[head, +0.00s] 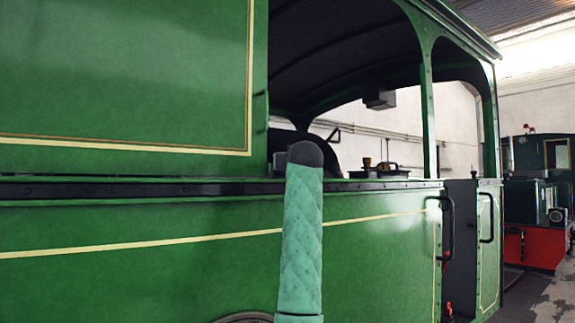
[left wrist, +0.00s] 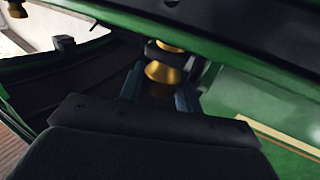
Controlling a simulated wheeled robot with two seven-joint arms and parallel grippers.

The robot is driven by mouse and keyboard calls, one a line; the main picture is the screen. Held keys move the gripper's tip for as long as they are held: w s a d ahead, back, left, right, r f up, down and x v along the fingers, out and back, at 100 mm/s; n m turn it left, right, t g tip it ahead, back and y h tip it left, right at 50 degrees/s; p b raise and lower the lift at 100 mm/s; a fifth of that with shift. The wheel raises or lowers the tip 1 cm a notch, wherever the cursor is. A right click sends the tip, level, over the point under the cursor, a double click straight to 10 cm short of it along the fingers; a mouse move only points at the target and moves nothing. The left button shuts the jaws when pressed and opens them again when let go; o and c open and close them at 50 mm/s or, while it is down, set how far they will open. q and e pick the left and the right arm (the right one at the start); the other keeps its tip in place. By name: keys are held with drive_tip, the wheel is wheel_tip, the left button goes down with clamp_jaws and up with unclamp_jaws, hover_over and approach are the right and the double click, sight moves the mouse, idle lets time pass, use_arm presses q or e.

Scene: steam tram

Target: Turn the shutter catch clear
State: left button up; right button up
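In the left wrist view, my left gripper (left wrist: 160,88) shows two blue-grey fingers standing apart. A brass fitting (left wrist: 165,72) with a black ring around it shows between and beyond the fingers. I cannot tell whether a finger touches it, and its lower end is hidden behind the dark gripper body. I cannot make out a shutter catch for certain in either view. Neither gripper shows in the head view, and my right gripper is in no view.
The green tram side (head: 120,245) fills the left and middle of the head view, with an open cab under a roof. A black handrail (head: 450,228) stands by the doorway. Another engine (head: 530,190) with a red base stands at the right. Floor shows at the lower right.

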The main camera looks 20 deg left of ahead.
use_arm(q)
drive_tip(key=shift+f+m+t+h+b, duration=0.15)
drive_tip(key=shift+m+t+h+b, duration=0.45)
drive_tip(key=shift+m+h+b, duration=0.5)
drive_tip(key=m+h+b, duration=0.1)
drive_tip(key=h+b, duration=0.1)
drive_tip(key=h, duration=0.1)
drive_tip(key=shift+t, duration=0.4)
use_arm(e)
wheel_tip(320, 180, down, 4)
use_arm(q)
drive_tip(key=m+h+b, duration=0.2)
drive_tip(key=m+h, duration=0.1)
drive_tip(key=h, duration=0.2)
drive_tip(key=shift+m+b, duration=0.35)
drive_tip(key=shift+m, duration=0.05)
drive_tip(key=shift+m+h, duration=0.3)
drive_tip(key=shift+h, duration=0.4)
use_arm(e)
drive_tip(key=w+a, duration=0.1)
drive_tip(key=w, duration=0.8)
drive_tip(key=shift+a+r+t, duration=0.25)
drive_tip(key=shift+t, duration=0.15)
use_arm(q)
drive_tip(key=o, duration=0.9)
drive_tip(key=shift+d+r, duration=0.2)
drive_tip(key=shift+d, duration=0.05)
